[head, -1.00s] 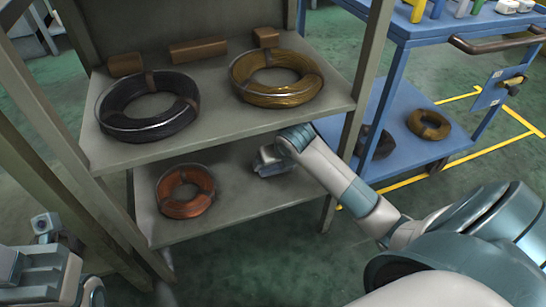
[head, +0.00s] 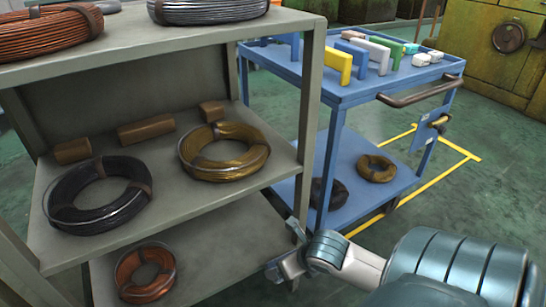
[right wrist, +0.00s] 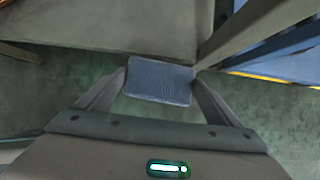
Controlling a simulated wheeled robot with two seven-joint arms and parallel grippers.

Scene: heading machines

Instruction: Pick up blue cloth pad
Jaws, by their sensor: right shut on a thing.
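The blue cloth pad (right wrist: 160,81) is between the fingertips of my right gripper (right wrist: 160,84) in the right wrist view. The gripper is shut on it, with one finger at each side edge. In the head view my right gripper (head: 284,262) is by the front right corner of the shelf rack, beside its post; the pad cannot be made out there. My left gripper is not in view.
A grey shelf rack (head: 235,222) holds a black coil (head: 65,215), a brass coil (head: 195,172) and a copper coil (head: 125,270). A blue cart (head: 340,95) with colored blocks stands behind right. Green floor (head: 480,215) is open at the right.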

